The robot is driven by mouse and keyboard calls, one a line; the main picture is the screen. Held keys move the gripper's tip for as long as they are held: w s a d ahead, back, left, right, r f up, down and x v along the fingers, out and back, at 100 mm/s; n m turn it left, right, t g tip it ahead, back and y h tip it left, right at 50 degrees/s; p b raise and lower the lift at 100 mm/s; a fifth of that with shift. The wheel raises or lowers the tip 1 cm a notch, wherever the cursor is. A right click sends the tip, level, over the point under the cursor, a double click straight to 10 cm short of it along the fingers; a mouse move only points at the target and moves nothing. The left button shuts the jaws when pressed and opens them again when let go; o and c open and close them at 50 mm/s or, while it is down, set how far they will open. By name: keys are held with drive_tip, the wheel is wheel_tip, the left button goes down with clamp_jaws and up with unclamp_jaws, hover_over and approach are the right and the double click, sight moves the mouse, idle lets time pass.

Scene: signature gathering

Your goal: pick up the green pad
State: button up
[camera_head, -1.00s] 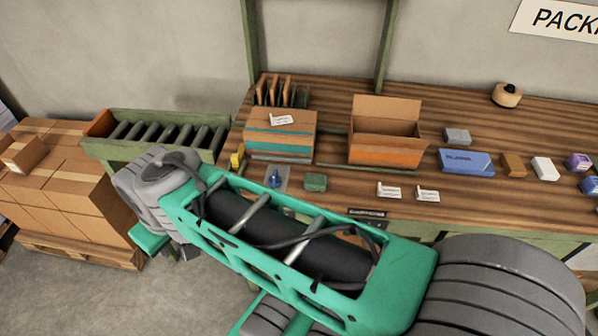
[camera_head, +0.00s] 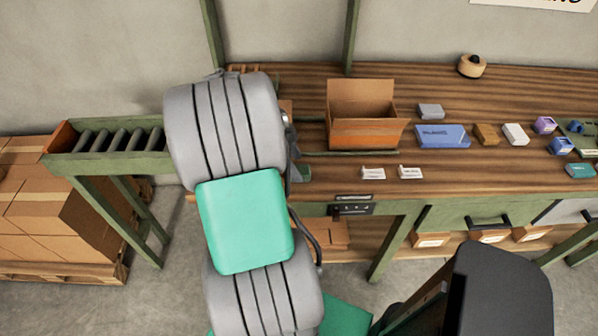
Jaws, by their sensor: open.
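The green pad (camera_head: 304,171) is a small dark green block near the front edge of the wooden bench. Only a sliver of it shows at the right side of my arm; the rest is hidden behind the arm. My grey and green arm stands upright across the left part of the head view. My gripper cannot be made out in this view, so where it is relative to the pad does not show.
An open cardboard box (camera_head: 366,131) and two small white cards (camera_head: 373,173) are right of the pad. Farther right are a blue box (camera_head: 442,136), a brown box (camera_head: 487,134) and a white box (camera_head: 515,134). A roller conveyor (camera_head: 110,140) is at left.

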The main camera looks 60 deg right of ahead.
sight(299, 169)
drive_tip(key=x, duration=0.3)
drive_tip(key=shift+s+f, duration=0.1)
clamp_jaws()
idle(0.5)
